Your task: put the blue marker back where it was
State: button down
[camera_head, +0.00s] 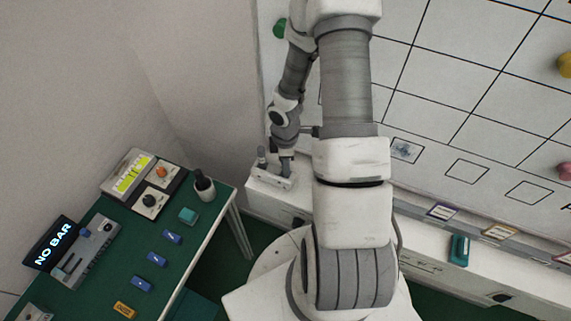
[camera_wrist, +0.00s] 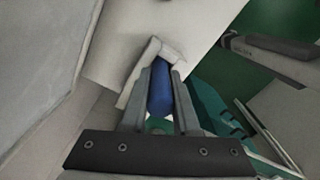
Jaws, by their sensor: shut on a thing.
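My gripper (camera_wrist: 163,92) is shut on the blue marker (camera_wrist: 160,88), which shows between the two grey fingers in the wrist view. A white angular holder piece (camera_wrist: 145,62) is right at the fingertips there. I cannot tell whether the marker sits in it or only beside it. In the head view, my gripper (camera_head: 286,166) points down at a small white holder (camera_head: 271,178) on the ledge below the whiteboard. A dark upright thing (camera_head: 261,156) stands at the holder's left end. The marker is not clearly visible in the head view.
The whiteboard (camera_head: 440,90) rises behind the ledge. A teal item (camera_head: 459,250) is on the ledge at right.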

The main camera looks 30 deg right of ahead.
jog(key=shift+f, duration=0.1)
jog(key=c, duration=0.7)
grip_release()
jog(key=shift+o, duration=0.2)
notch_tip(320, 180, up, 12)
jog(key=shift+r+p, duration=0.2)
jog(key=shift+p, duration=0.85)
